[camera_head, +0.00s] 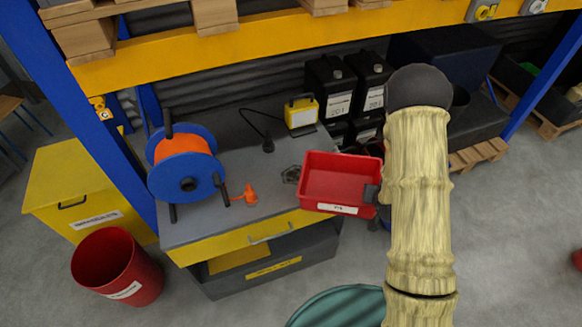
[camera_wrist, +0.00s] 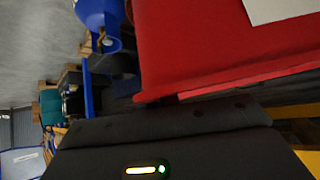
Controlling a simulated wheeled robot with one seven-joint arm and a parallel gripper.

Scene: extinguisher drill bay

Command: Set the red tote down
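The red tote (camera_head: 333,182) is an empty, open-topped box with a white label on its front, at the right end of the grey workbench top (camera_head: 255,165) in the head view. I cannot tell whether its base touches the bench. My gripper (camera_head: 373,194) is at the tote's right wall and appears shut on it; my forearm hides part of the area. In the wrist view the tote's red wall (camera_wrist: 190,50) fills the upper right, right against my dark gripper (camera_wrist: 165,125). The fingertips are not clearly seen.
A blue cable reel (camera_head: 187,172), an orange piece (camera_head: 250,195) and a yellow lamp (camera_head: 301,112) stand on the bench. Black canisters (camera_head: 335,90) stand behind the tote. A yellow shelf beam (camera_head: 270,38) runs above. A red bin (camera_head: 115,265) stands at lower left.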

